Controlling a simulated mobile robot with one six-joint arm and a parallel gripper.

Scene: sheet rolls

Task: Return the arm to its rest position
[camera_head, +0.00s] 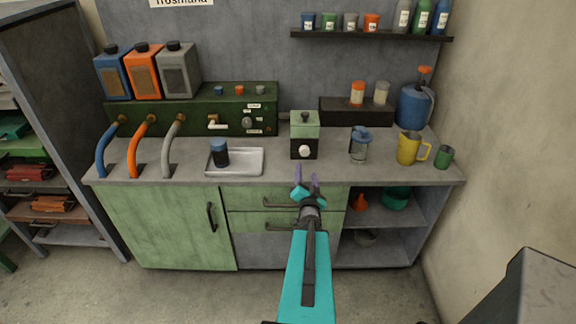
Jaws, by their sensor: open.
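My gripper (306,183) is at the end of my teal arm, which reaches up from the bottom of the picture. I cannot tell the exact distance between my fingertips and the counter edge.
The grey counter (330,178) holds a tray (250,162) with a dark blue jar (220,152), a glass jar with a blue top (359,145), a yellow jug (408,148) and a green cup (444,157). Hoses hang at the left. Floor before the cabinet is clear.

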